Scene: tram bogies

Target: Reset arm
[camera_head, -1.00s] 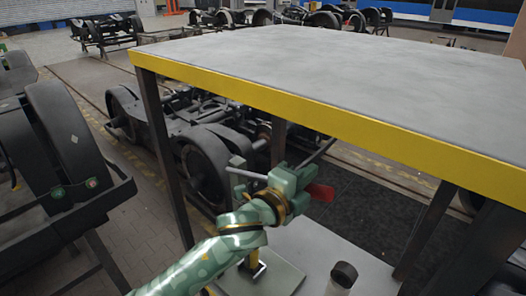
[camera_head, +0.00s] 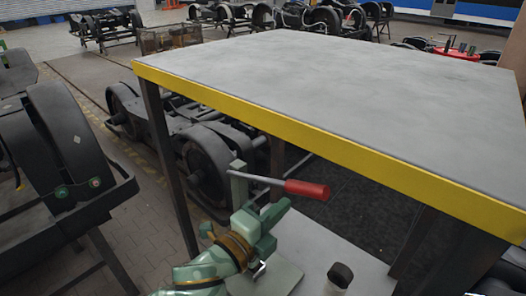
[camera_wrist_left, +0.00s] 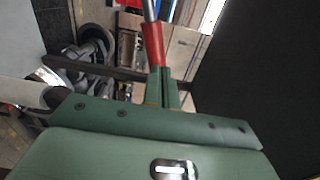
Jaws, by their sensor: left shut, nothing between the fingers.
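My left gripper (camera_head: 272,218) is green with brown bands. It is shut and empty, below the front edge of the grey table and over a lower shelf. In the left wrist view the shut green fingers (camera_wrist_left: 165,88) point toward the tool's red handle (camera_wrist_left: 153,45). The handle overlaps the fingertips there; I cannot tell if they touch. My right gripper is not in view.
The grey table (camera_head: 340,75) with a yellow edge overhangs the lower shelf (camera_head: 315,245). A dark-capped container (camera_head: 340,274) stands on that shelf. A bogie (camera_head: 200,150) is behind the table leg; black parts on a frame (camera_head: 65,145) stand at left.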

